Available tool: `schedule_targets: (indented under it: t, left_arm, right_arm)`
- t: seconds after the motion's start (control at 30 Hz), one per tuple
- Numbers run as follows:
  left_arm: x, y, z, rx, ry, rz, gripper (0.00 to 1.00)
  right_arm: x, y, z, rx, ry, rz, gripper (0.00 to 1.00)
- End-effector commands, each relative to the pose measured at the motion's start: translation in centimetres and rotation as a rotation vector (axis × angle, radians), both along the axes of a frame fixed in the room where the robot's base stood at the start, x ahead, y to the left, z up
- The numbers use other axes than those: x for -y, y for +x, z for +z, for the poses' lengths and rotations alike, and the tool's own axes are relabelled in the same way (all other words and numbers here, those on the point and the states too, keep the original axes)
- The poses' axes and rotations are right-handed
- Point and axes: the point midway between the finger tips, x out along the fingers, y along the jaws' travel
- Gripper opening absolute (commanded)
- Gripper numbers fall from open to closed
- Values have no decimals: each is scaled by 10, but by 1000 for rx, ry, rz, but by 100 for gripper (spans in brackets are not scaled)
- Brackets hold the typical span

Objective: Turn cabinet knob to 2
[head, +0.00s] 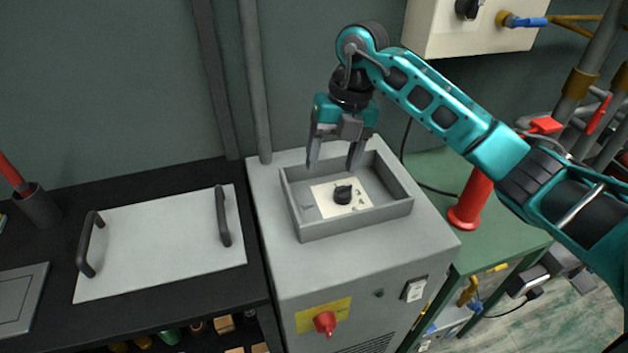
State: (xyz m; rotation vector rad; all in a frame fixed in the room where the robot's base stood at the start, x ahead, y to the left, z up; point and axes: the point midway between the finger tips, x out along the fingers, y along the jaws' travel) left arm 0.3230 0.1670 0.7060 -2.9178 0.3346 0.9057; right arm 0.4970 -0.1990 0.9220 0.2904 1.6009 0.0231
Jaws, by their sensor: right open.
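The black cabinet knob (342,194) sits on a white dial plate (326,207) inside a raised grey frame on top of the grey cabinet (276,265). Marks show on the plate, but they are too small to read, and I cannot tell which one the knob points to. My right gripper (334,166) points down above the knob, with its two fingers apart and nothing between them. It appears to be clear of the knob. My left gripper is not in view.
The raised frame (360,222) walls in the knob. A red cylinder (470,200) stands on the green table (510,228) at right. A white tray (160,245) with black handles lies on the dark bench at left. A red knob (325,322) projects from the cabinet front.

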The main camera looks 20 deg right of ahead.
Motion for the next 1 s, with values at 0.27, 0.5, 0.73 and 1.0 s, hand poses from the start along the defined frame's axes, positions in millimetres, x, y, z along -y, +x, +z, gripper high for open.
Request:
schedule_targets:
  t: [0.27,0.5,0.73,1.0]
  left_arm:
    - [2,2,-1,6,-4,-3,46]
    - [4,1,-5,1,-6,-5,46]
    - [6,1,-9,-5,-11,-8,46]
    - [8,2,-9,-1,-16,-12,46]
  right_arm:
    - [47,10,16,8,-210,-110,67]
    - [45,9,-25,6,-205,-107,67]
    - [45,9,-73,6,-203,-107,67]
    - [45,9,-104,9,-202,-105,67]
